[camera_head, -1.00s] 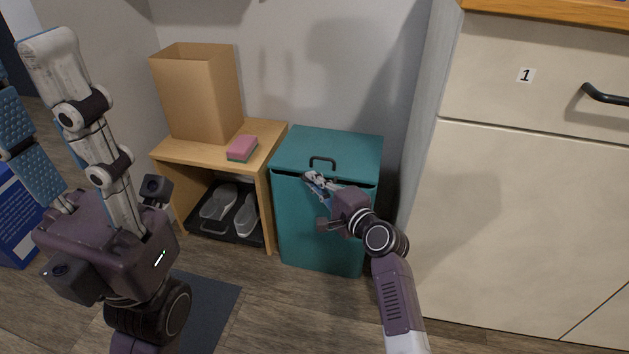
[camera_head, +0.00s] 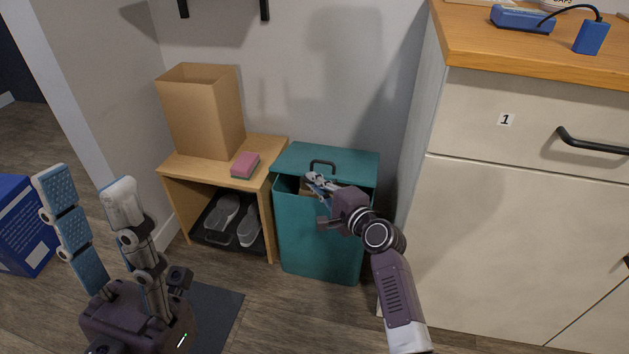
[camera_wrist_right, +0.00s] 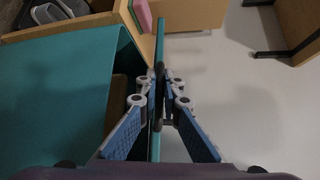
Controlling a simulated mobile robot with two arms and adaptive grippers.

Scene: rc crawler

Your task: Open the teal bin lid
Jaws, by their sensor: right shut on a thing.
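The teal bin (camera_head: 320,245) stands on the floor between a wooden shelf and a cabinet. Its teal lid (camera_head: 352,164) is raised a little at the front, and a brown item shows in the gap. A dark handle (camera_head: 322,162) is on the lid. My left gripper (camera_head: 84,182) is open and empty, away from the bin.
The wooden shelf (camera_head: 195,166) at the bin's left bears a tall cardboard box (camera_head: 205,115) and a pink sponge (camera_head: 245,163), with shoes (camera_head: 222,215) below. The cabinet (camera_head: 515,240) stands close at right. A blue box (camera_head: 22,225) is at far left.

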